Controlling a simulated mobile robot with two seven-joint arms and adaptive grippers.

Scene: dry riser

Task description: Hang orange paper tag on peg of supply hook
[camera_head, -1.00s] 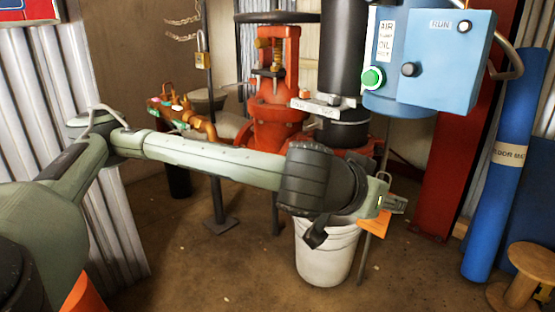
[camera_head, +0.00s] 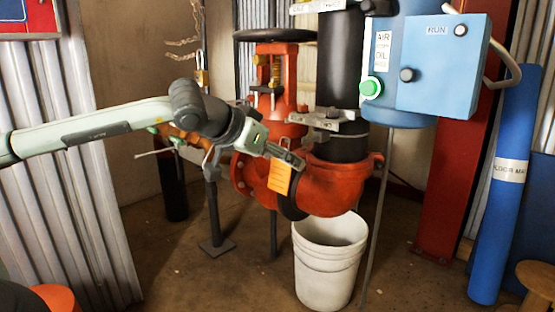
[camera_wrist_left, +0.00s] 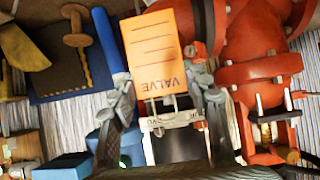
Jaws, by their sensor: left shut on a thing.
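The orange paper tag (camera_head: 281,177) hangs from the fingertips of my left gripper (camera_head: 288,158), in front of the red pipe elbow (camera_head: 325,188). In the left wrist view the tag (camera_wrist_left: 158,45) shows the word VALVE upside down, between the two fingers of my left gripper (camera_wrist_left: 165,92), which is shut on it. A pale metal bracket (camera_head: 335,122) is on the black pipe, above and right of the gripper. I cannot tell whether it is the supply hook, and no peg stands out clearly. My right gripper is not in view.
The black pipe (camera_head: 341,60) and a blue control box (camera_head: 437,65) stand right of my left gripper. A red valve (camera_head: 275,80) with a black handwheel is behind it. A white bucket (camera_head: 325,265) stands below the elbow.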

